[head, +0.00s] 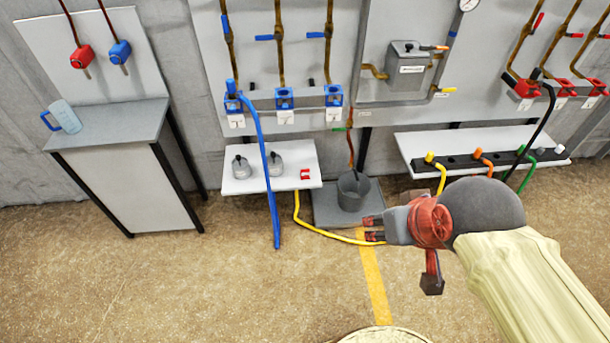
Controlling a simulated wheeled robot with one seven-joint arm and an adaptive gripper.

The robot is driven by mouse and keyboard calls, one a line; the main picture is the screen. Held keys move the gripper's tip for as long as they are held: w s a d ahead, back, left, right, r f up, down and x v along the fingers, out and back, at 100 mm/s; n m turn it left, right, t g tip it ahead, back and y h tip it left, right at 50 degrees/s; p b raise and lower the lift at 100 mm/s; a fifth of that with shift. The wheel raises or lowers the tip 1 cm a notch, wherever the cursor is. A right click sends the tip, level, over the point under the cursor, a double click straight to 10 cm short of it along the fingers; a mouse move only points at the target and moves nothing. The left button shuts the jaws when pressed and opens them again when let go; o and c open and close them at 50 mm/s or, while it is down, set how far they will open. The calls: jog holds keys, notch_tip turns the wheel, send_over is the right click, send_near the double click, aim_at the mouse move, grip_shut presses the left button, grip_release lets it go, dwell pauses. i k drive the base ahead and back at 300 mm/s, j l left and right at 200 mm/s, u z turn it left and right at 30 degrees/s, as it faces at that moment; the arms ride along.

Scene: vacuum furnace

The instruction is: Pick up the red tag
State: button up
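A small red tag (305,174) lies on the right part of the small white shelf (235,182), below the blue valve blocks. My gripper (371,228) shows at the lower right of the head view and points left. Its two red-and-dark fingers are apart with nothing visible between them. In the picture it is to the right of and below the tag, well apart from it.
Two grey weights (275,165) sit left of the tag. A blue hose (268,185) hangs in front of the shelf. A grey bucket (353,191) stands on a grey platform (323,207) to the right. A yellow hose (312,230) crosses the floor.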

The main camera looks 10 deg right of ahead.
aim_at(305, 173)
jog(key=i+j, duration=0.8)
jog(key=i+j+z, duration=0.15)
jog(key=i+j, duration=0.6)
jog(key=j, duration=0.15)
